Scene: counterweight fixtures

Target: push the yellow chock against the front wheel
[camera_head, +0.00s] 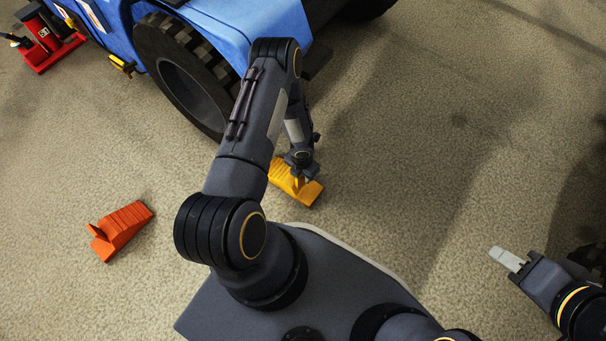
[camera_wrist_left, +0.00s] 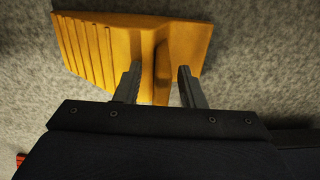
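The yellow chock (camera_head: 309,194) lies on the floor in the head view, below and right of the blue vehicle's near wheel (camera_head: 188,84). My arm hides the floor between them, but the chock appears apart from the tyre. My left gripper (camera_head: 299,176) is low over the chock. In the left wrist view the ribbed yellow chock (camera_wrist_left: 100,50) fills the top. My left gripper's fingers (camera_wrist_left: 160,85) are parted, one on either side of the chock's upright ridge, with a gap visible at the right finger. My right gripper (camera_head: 507,259) is far off at lower right, its fingers seen edge-on.
An orange chock (camera_head: 121,229) lies on the floor at left. A red jack-like device (camera_head: 45,43) stands by the blue vehicle (camera_head: 250,28) at upper left. Another wheel (camera_head: 365,8) shows at the top edge. The carpet-like floor (camera_head: 420,130) at right is clear.

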